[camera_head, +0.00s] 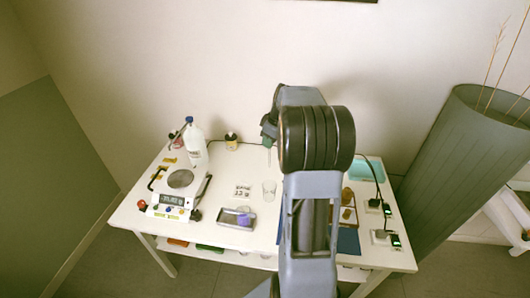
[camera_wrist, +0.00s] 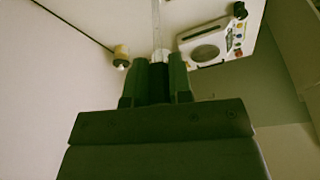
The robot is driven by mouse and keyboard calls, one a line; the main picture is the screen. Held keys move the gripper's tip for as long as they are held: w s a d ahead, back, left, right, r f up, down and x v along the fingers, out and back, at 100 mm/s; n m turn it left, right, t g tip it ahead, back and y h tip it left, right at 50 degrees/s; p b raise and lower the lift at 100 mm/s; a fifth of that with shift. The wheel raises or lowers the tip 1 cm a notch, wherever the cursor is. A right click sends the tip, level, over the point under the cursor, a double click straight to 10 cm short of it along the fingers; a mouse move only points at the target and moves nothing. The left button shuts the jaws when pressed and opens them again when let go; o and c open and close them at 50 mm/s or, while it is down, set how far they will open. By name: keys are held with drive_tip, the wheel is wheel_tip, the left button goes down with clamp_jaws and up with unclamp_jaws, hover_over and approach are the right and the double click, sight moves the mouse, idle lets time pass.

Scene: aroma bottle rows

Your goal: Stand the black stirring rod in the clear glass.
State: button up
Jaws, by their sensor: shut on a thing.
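The clear glass (camera_head: 269,188) stands upright near the middle of the white table, and nothing shows inside it. My gripper (camera_head: 268,133) is above the table, behind the glass in the head view. In the wrist view its two green fingers (camera_wrist: 160,80) are closed around a dark piece, which I take to be the black stirring rod (camera_wrist: 157,84). A thin pale length (camera_head: 268,157) hangs below the fingers in the head view, apart from the glass. A thin streak also runs up from the fingers in the wrist view. The rod's full length is unclear.
A scale (camera_head: 181,180) and a white bottle (camera_head: 195,138) stand at the left, with an amber jar (camera_head: 232,141) at the back. A small grey tray (camera_head: 237,218) with a purple item sits in front. My arm hides part of the right side, with a teal tray (camera_head: 369,168) there.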

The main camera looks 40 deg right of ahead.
wheel_tip(320, 180, down, 3)
drive_tip(key=shift+w+d+r+b, duration=0.1)
drive_tip(key=shift+w+b, duration=0.05)
drive_tip(key=shift+b, duration=0.7)
drive_tip(key=shift+f+b, duration=0.5)
drive_tip(key=shift+f, duration=0.2)
wheel_tip(320, 180, down, 14)
drive_tip(key=b, duration=1.1)
drive_tip(key=shift+r, duration=0.15)
drive_tip(key=o, duration=0.9)
drive_tip(key=p+v, duration=0.1)
drive_tip(key=v, duration=1.2)
drive_tip(key=shift+r, duration=0.4)
